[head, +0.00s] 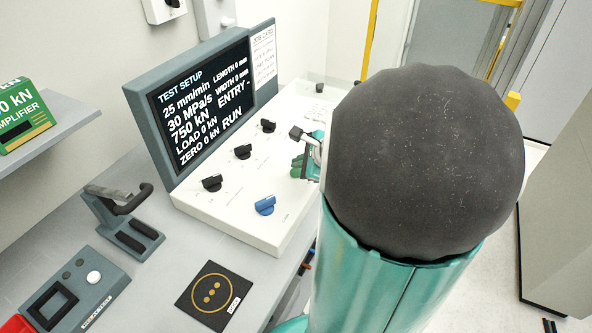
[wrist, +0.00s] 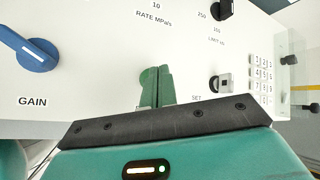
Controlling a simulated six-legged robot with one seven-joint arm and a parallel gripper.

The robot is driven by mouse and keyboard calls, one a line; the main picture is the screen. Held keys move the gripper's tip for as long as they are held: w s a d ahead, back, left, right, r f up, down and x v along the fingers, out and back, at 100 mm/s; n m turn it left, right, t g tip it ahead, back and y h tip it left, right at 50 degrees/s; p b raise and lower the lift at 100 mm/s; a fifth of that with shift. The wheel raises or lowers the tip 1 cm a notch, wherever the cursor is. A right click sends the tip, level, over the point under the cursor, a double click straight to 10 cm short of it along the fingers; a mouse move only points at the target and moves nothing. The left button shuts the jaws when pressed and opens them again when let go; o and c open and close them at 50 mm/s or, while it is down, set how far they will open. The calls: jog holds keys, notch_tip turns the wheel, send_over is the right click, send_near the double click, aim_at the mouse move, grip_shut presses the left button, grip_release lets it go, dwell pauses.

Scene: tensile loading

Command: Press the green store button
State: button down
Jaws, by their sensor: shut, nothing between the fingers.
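The white control panel (head: 232,197) carries several black knobs and a blue knob (head: 264,205). My gripper (head: 298,168) is at the panel's right part in the head view, partly hidden by my own arm. In the wrist view my gripper (wrist: 157,74) shows two green fingers together, with nothing between them, over the white panel (wrist: 95,70). I cannot tell whether the fingertips touch the panel.
The wrist view shows the blue GAIN knob (wrist: 28,50) at left, a square SET control (wrist: 222,83) and a keypad (wrist: 262,77) at right. A screen (head: 205,100) reading TEST SETUP stands behind the panel. A grey bracket with a handle (head: 125,222) stands on the bench.

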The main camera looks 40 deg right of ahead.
aim_at(299, 173)
jog(key=shift+f, duration=0.7)
dwell(0.7)
jog(key=shift+r, duration=0.95)
jog(key=shift+r, duration=2.5)
